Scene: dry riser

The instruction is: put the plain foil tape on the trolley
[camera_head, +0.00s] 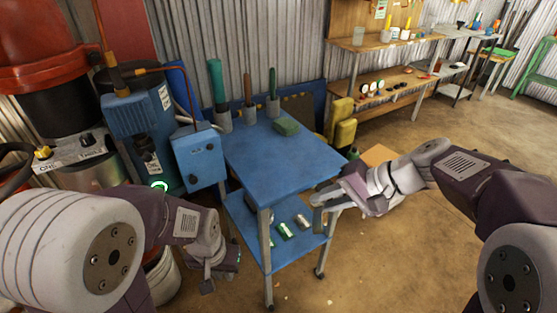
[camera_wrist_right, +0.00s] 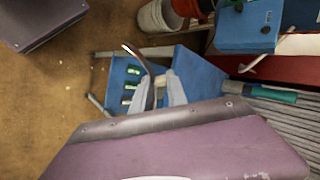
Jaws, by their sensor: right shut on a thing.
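The trolley is a blue two-tier table (camera_head: 265,165), and its top also shows in the right wrist view (camera_wrist_right: 195,72). Several small green and silver pieces (camera_head: 285,230) lie on its lower shelf; I cannot tell whether one is the plain foil tape. My right gripper (camera_head: 322,208) is at the trolley's right front side, below the top's level. It is shut on a small pale thing (camera_wrist_right: 161,80), mostly hidden by the fingers, so I cannot tell what it is. My left gripper (camera_head: 219,280) hangs open and apparently empty, low at the trolley's left.
A green block (camera_head: 287,127) and holders with upright tools (camera_head: 248,105) stand at the trolley top's back; its front is clear. A blue machine (camera_head: 145,130) and blue box (camera_head: 198,155) crowd the left. Floor at right is open.

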